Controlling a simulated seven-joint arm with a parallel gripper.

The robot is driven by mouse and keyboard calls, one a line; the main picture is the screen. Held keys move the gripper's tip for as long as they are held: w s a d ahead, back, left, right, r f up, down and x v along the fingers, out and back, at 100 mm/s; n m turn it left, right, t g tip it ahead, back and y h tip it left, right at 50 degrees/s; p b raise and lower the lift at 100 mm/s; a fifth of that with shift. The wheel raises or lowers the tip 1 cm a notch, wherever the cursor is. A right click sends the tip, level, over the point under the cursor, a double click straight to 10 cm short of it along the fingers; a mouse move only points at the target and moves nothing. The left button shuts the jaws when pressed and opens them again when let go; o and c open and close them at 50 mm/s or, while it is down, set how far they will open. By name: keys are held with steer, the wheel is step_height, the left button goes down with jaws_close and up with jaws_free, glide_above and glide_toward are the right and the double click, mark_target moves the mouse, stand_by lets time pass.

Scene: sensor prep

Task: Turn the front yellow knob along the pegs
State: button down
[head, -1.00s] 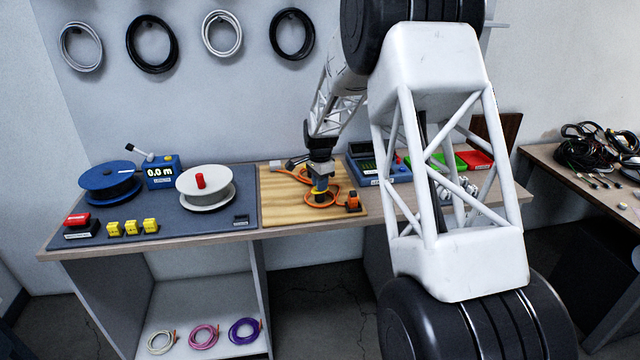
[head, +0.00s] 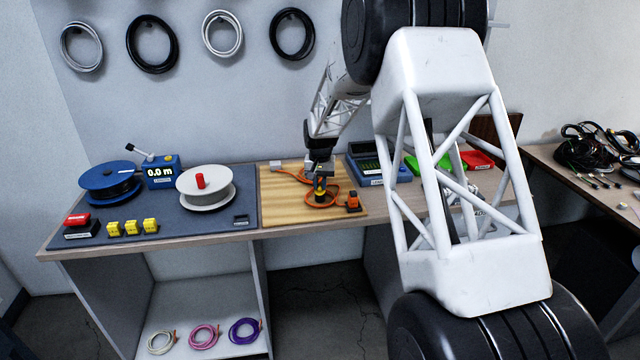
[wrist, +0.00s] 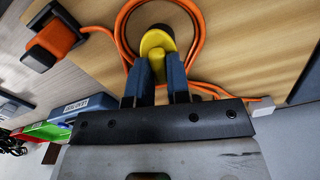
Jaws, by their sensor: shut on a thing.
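The yellow knob (wrist: 155,45) shows in the wrist view on the wooden board (wrist: 232,40), with an orange cable (wrist: 198,45) looped around it. My gripper (wrist: 158,72) is shut on the knob's raised grip, one blue finger on each side. In the head view my gripper (head: 320,182) is over the board (head: 277,208), and only a little yellow shows under it. The orange cable (head: 322,205) lies around that spot. I cannot make out the pegs; the cable and my fingers cover part of the knob's surroundings.
An orange and black connector block (head: 353,201) stands at the board's right front. A white block (head: 275,165) is at its back left. A white spool (head: 207,192), yellow blocks (head: 132,227) and a blue device (head: 378,165) stand on either side.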

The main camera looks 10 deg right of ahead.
mark_target(320, 185)
steer(key=shift+n, duration=1.5)
steer(key=c, duration=1.1)
jaws_free()
steer(key=shift+r, duration=0.1)
steer(key=shift+r, duration=3.8)
